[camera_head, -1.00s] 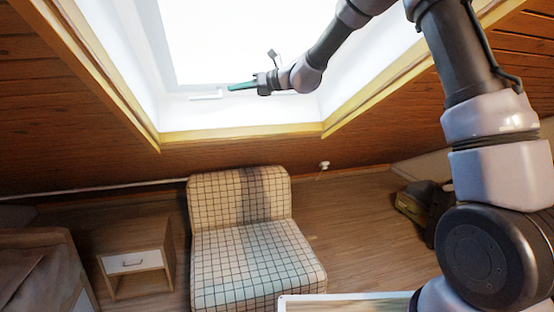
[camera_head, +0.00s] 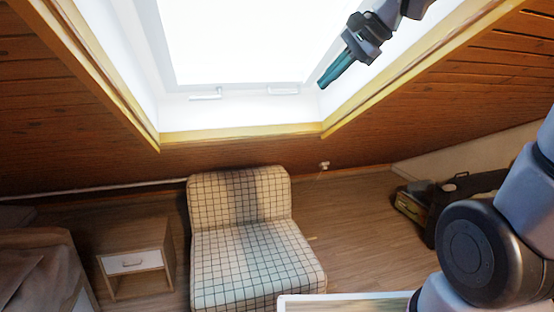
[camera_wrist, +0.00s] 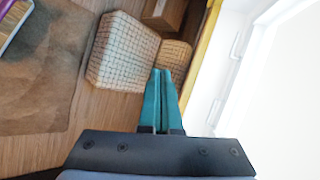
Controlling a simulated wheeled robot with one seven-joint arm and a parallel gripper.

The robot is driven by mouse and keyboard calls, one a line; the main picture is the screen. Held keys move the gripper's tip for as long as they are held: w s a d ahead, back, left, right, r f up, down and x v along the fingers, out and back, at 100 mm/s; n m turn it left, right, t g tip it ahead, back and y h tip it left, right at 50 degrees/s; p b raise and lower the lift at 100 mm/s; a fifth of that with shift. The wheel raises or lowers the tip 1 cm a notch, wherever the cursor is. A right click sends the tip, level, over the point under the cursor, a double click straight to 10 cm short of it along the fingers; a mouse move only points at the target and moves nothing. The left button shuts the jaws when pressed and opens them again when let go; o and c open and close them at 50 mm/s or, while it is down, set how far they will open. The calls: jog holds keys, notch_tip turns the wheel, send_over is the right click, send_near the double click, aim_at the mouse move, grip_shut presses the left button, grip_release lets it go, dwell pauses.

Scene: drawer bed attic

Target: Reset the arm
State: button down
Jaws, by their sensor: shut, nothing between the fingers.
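My gripper (camera_head: 325,82) is raised in the upper right of the head view, in front of the skylight's right side. Its teal fingers point down and to the left. In the wrist view my gripper (camera_wrist: 161,72) shows its two fingers close together with nothing between them. Much of my arm is out of the head view; a dark round joint and grey links show at the lower right.
A checkered chair (camera_head: 255,262) stands below the skylight (camera_head: 240,45). A nightstand (camera_head: 136,258) and a bed (camera_head: 40,270) are at left. Dark cases (camera_head: 445,200) lie at right. Sloped wooden ceiling (camera_head: 450,90) closes in beside the window frame. Wood floor (camera_head: 350,225) is open between.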

jog(key=s+d+f+n+t+h, duration=0.1)
jog(key=s+d+f+n+h, duration=0.1)
jog(key=s+d, duration=0.3)
jog(key=s+d+f+n+h, duration=0.1)
jog(key=s+d+n+h, duration=0.2)
jog(key=s+d, duration=0.3)
jog(key=shift+s+d+f+n+t, duration=0.25)
jog(key=shift+d+f+n+t, duration=0.2)
jog(key=shift+d, duration=0.7)
